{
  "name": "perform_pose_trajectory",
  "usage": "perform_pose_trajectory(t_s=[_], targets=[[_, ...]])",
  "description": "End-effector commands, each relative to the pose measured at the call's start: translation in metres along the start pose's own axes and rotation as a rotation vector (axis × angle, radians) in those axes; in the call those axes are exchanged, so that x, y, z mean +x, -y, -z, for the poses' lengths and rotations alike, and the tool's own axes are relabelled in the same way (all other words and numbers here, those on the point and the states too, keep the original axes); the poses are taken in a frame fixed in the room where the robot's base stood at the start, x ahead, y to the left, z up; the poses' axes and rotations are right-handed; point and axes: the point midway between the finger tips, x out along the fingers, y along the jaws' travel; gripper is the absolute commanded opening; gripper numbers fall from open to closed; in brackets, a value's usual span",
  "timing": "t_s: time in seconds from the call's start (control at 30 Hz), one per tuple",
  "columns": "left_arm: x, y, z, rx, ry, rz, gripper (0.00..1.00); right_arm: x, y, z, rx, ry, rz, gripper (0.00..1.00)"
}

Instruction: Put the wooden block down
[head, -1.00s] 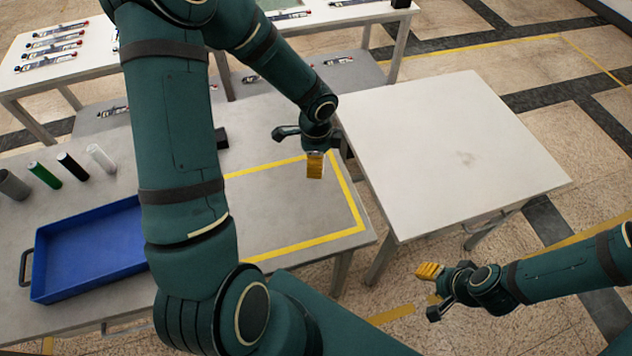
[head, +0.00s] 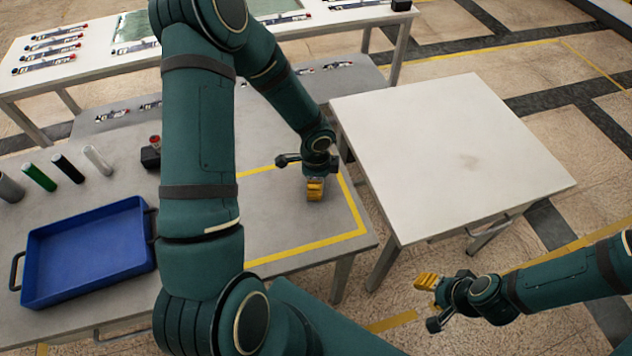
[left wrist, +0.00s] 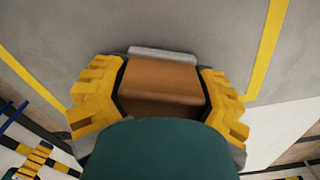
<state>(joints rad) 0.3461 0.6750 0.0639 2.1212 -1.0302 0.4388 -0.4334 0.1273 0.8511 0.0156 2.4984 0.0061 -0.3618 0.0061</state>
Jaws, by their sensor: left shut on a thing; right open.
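The wooden block (left wrist: 160,82) is orange-brown and sits between the yellow fingers of my left gripper (left wrist: 160,100), which is shut on it. In the head view my left gripper (head: 315,190) points down over the yellow-taped rectangle (head: 305,245) on the grey table (head: 270,215); the block is hidden there behind the fingers. A pale grey bar-like piece (left wrist: 163,54) shows at the block's far edge. I cannot tell whether the block touches the table. My right gripper (head: 428,300) is open and empty, out past the table's front right.
A black box (head: 150,158) stands partly behind my left arm. A bare white table (head: 450,155) adjoins on the right. A white table with parts (head: 60,50) is behind.

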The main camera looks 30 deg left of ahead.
Motion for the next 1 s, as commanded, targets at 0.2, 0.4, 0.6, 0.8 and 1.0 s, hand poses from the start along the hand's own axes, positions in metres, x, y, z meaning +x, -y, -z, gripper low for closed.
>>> perform_pose_trajectory(t_s=[0.2, 0.4, 0.6, 0.8, 1.0], targets=[[0.003, 0.0, 0.0, 0.0, 0.0, -0.001, 0.97, 0.003, -0.001, -0.001, -0.001, 0.003, 0.0, 0.47], [0.003, 0.0, 0.0, 0.0, 0.0, -0.001, 0.99, 0.003, -0.001, -0.001, -0.001, 0.002, 0.0, 0.47], [-0.003, 0.0, 0.0, -0.001, 0.0, 0.0, 0.99, -0.002, 0.001, 0.001, 0.0, -0.001, 0.0, 0.47], [-0.04, 0.001, -0.001, -0.002, 0.0, 0.003, 0.99, -0.011, 0.004, 0.005, 0.003, -0.01, -0.001, 0.47], [-0.082, 0.001, -0.001, -0.002, 0.0, 0.003, 0.99, -0.021, 0.008, 0.01, 0.006, -0.02, -0.002, 0.47]])
